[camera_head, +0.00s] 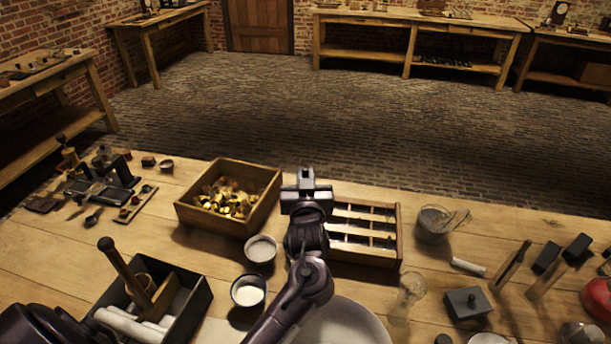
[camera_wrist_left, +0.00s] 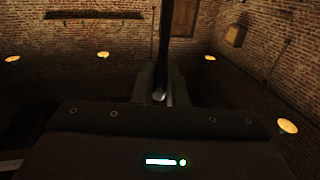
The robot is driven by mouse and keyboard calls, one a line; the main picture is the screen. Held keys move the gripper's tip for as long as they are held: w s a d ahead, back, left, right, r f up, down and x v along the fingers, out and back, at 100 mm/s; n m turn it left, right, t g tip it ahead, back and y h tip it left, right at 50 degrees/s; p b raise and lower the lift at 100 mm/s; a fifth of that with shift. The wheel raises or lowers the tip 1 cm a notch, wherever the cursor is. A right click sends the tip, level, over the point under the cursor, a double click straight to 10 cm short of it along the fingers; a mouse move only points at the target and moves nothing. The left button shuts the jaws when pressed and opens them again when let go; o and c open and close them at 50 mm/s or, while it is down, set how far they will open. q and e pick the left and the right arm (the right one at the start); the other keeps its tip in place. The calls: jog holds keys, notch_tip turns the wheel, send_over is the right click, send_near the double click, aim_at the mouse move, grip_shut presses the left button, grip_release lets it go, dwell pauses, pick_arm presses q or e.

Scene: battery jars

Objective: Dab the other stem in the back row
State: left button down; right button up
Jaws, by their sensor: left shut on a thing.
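My left gripper (camera_head: 306,178) is over the left end of a wooden rack (camera_head: 399,240) and covers part of it. In the left wrist view the gripper (camera_wrist_left: 160,92) is shut on a thin dark upright rod (camera_wrist_left: 163,45). The rod's lower end is not visible, so I cannot tell whether it touches anything. The rack has pale crossbars with dark gaps between them. I cannot make out single stems or a back row in it. My right gripper is not in view.
A wooden box of brass pieces (camera_head: 182,212) stands left of the rack. Two cups of white stuff (camera_head: 261,249) (camera_head: 248,292) stand nearer. A dark tray (camera_head: 207,298) is front left. A glass jar (camera_head: 433,226) and a dark block (camera_head: 467,303) stand right.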

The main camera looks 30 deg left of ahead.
pick_arm(q)
jog(key=shift+f, duration=0.35)
dwell(0.5)
dwell(0.8)
jog(key=shift+r+p, duration=2.3)
jog(key=shift+r, duration=0.3)
jog(key=shift+f, duration=0.1)
jog(key=s+d+f+m+t+h, duration=0.1)
jog(key=s+d+m+t+h, duration=0.1)
jog(key=s+d+m+h, duration=0.3)
jog(key=s+d+h, duration=0.3)
jog(key=s+d, duration=0.2)
jog(key=s, duration=0.2)
jog(key=shift+s+m+h+b, duration=0.35)
jog(key=shift+m+h+b, duration=0.05)
